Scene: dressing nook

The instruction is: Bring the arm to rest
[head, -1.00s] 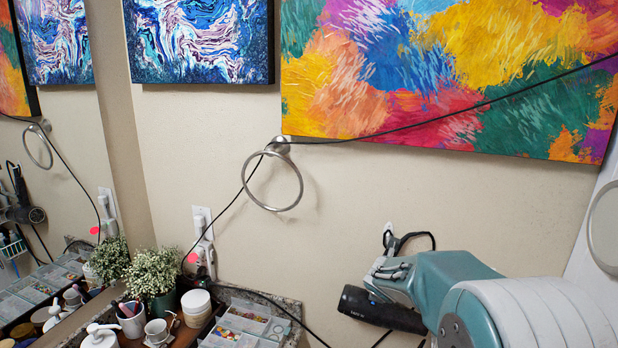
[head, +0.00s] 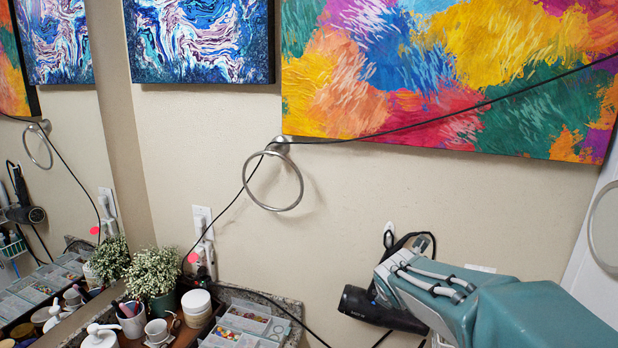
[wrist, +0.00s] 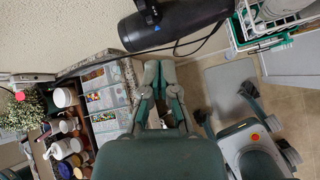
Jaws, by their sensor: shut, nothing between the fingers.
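My gripper (wrist: 160,75) shows in the wrist view, its two grey-and-teal fingers together with nothing between them. It appears over the gap just right of the counter's edge, below the black hair dryer in the picture. In the head view, my teal arm fills the lower right corner, with pale cables along its top; the fingers cannot be made out there.
A black hair dryer (head: 380,309) hangs by the wall, partly hidden by my arm. The counter holds a clear organiser (head: 243,325), cups and a potted plant (head: 153,272). A towel ring (head: 273,180) is above. A white wire basket (wrist: 275,20) stands right.

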